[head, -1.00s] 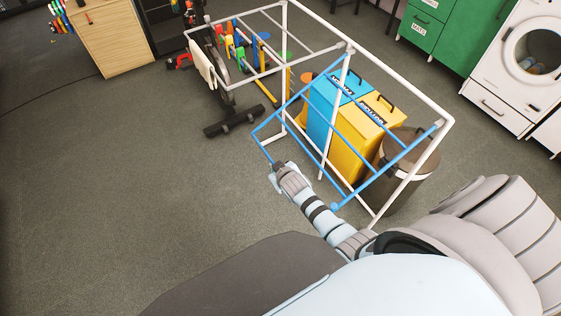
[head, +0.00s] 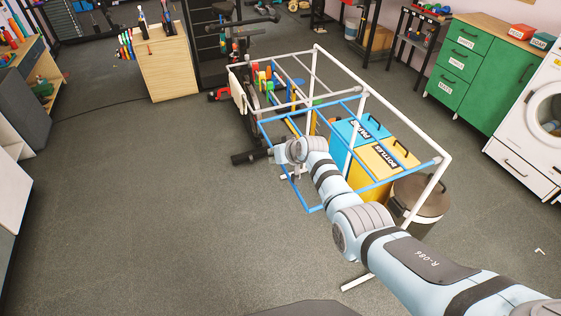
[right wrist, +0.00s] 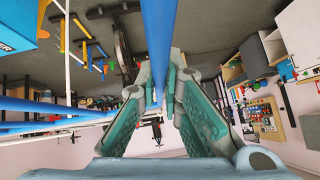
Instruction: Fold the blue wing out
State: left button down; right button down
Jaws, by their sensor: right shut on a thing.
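The blue wing (head: 295,187) is a ladder-like frame of blue bars on the white drying rack (head: 411,112). It stretches out from the rack toward the left and front, roughly level. My right gripper (head: 277,154) is at the wing's outer bar. In the right wrist view the blue bar (right wrist: 156,38) runs between the two teal-padded fingers (right wrist: 160,85), which are shut on it. More blue bars of the wing (right wrist: 60,105) show at the left there. My right arm hides part of the wing in the head view. My left gripper is out of view.
Blue (head: 343,131) and yellow (head: 366,165) bins and a round brown bin (head: 423,193) stand under and beside the rack. An exercise bike (head: 251,95) is close behind. A green cabinet (head: 483,65) and white washer (head: 530,140) are at right. The floor at left is clear.

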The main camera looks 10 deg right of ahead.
jog(key=shift+d+f, duration=0.1)
jog(key=c, duration=1.7)
grip_release()
jog(key=v, duration=1.2)
